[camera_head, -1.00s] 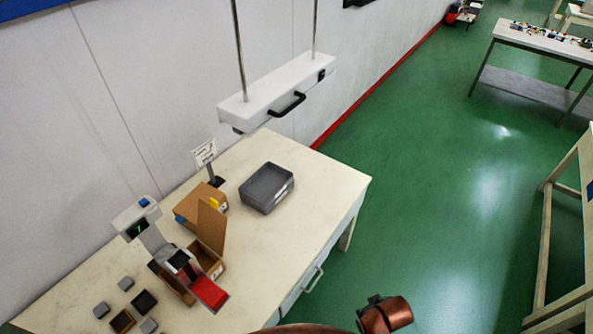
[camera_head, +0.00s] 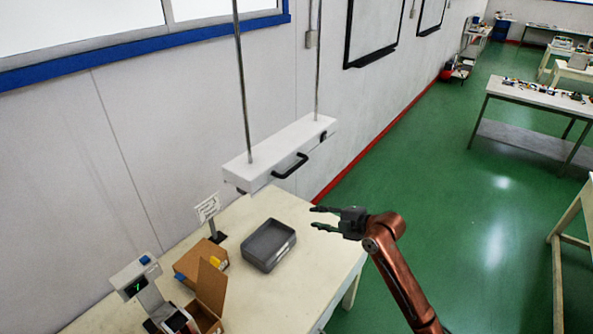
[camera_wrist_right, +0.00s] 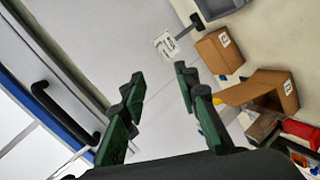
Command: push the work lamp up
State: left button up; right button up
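The work lamp (camera_head: 285,150) is a white bar hung on two thin metal rods above the back of the table. A black handle (camera_head: 289,166) is on its front face. In the wrist view the black handle (camera_wrist_right: 64,110) shows at the left, outside my fingers. My right gripper (camera_head: 318,217) is open and empty, below and to the right of the lamp in the head view, apart from it. Its two green-black fingers (camera_wrist_right: 158,77) stand spread in the wrist view. My left gripper is not in view.
Below the lamp, the pale table (camera_head: 290,290) holds a grey tray (camera_head: 268,262), cardboard boxes (camera_head: 187,258), a small sign (camera_head: 207,207) and a device with a display (camera_head: 137,280). The wall is close behind the lamp. Green floor (camera_head: 430,190) lies open to the right.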

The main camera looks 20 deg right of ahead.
aim_at(298, 167)
jog(key=w+r+n+t+y, duration=0.1)
jog(key=w+r+n, duration=0.1)
jog(key=r, duration=0.6)
jog(key=w+r+n+y, duration=0.1)
jog(key=w+r+n, duration=0.15)
jog(key=r, duration=0.55)
jog(key=x, duration=0.2)
jog(key=p+x, duration=0.1)
jog(key=x, duration=0.1)
jog(key=p+x, duration=0.1)
jog(key=x, duration=0.2)
jog(key=shift+r, duration=0.4)
jog(key=shift+w+a+f+p, duration=0.3)
jog(key=shift+w+a, duration=0.1)
jog(key=shift+w, duration=0.15)
jog(key=shift+c, duration=0.4)
grip_shut()
